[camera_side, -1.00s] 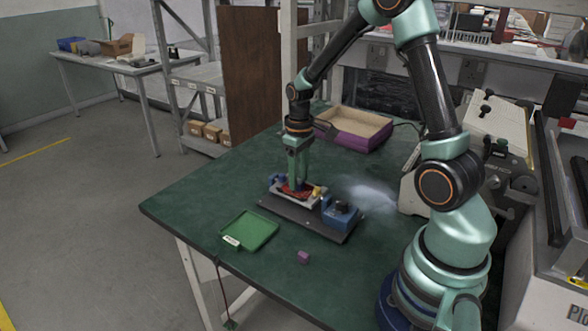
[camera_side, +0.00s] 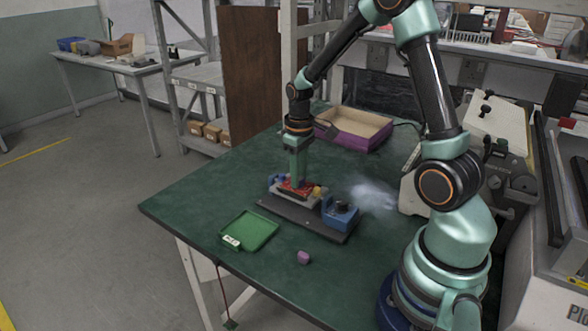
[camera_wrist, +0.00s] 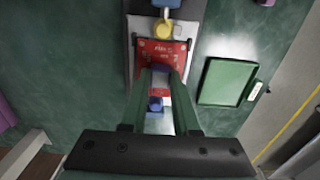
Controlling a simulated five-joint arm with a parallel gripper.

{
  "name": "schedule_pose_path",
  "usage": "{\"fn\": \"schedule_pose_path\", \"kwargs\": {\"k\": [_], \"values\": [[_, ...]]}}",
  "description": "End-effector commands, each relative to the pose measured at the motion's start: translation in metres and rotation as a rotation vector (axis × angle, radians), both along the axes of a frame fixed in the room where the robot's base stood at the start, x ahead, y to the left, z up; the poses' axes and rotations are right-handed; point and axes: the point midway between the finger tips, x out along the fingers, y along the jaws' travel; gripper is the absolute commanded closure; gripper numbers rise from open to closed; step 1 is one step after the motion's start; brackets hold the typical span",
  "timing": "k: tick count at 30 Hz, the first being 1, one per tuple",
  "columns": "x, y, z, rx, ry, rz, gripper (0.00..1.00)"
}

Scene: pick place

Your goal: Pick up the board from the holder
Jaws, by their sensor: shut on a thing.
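The red board (camera_wrist: 160,52) lies in the grey holder (camera_wrist: 134,22) in the wrist view. In the side view, the board (camera_side: 287,190) shows as a red patch in the holder (camera_side: 310,202) on the dark base plate. My gripper (camera_side: 298,183) points straight down at the board. In the wrist view, my gripper (camera_wrist: 161,72) has its fingertips at the near part of the board and is shut on it. The fingers hide part of the board, and I cannot tell whether it is lifted off the holder.
A yellow knob (camera_wrist: 162,29) and a blue block (camera_side: 340,214) stand by the holder. A green tray (camera_side: 250,231) and a small purple block (camera_side: 303,257) lie nearer the front. A purple-sided box (camera_side: 352,130) is behind. The table's left part is clear.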

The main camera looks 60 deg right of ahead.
Motion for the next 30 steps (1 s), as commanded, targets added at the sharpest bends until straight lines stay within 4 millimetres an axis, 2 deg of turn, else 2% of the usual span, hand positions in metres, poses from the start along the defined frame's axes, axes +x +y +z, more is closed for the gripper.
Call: {"fn": "schedule_pose_path", "kwargs": {"k": [24,30], "values": [[0.0,0.0,0.045,-0.001,-0.002,0.0,1.0],[0.0,0.0,0.05,0.0,-0.001,0.0,1.0]]}}
